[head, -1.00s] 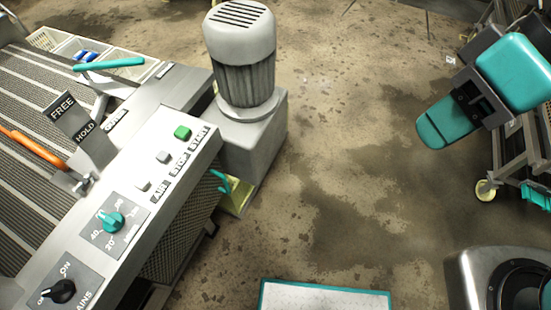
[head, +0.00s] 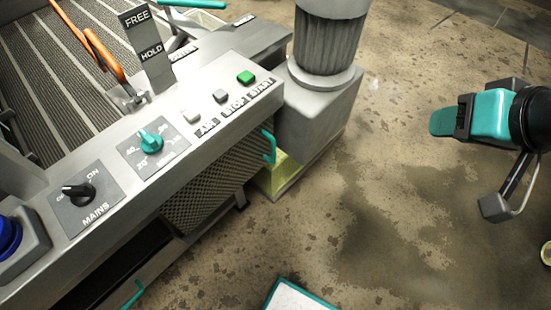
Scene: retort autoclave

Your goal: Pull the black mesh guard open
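The black mesh guard (head: 212,197) is a dark woven panel on the machine's side, below the control panel. A teal handle (head: 269,147) stands at its right end, close to the grey motor housing. The guard looks shut against the machine. My gripper (head: 443,122), with teal and black parts, is in the air at the right, well apart from the guard and its handle. It points left. I see it edge-on, so I cannot tell whether its fingers are apart. Nothing shows in its grip.
The control panel (head: 150,150) has a teal dial, a black MAINS switch and START, STOP and AIR buttons. A grey motor (head: 327,42) stands beyond the guard. Another teal handle (head: 133,294) is at lower left. A teal-edged white board (head: 297,297) is at the bottom. Floor between is clear.

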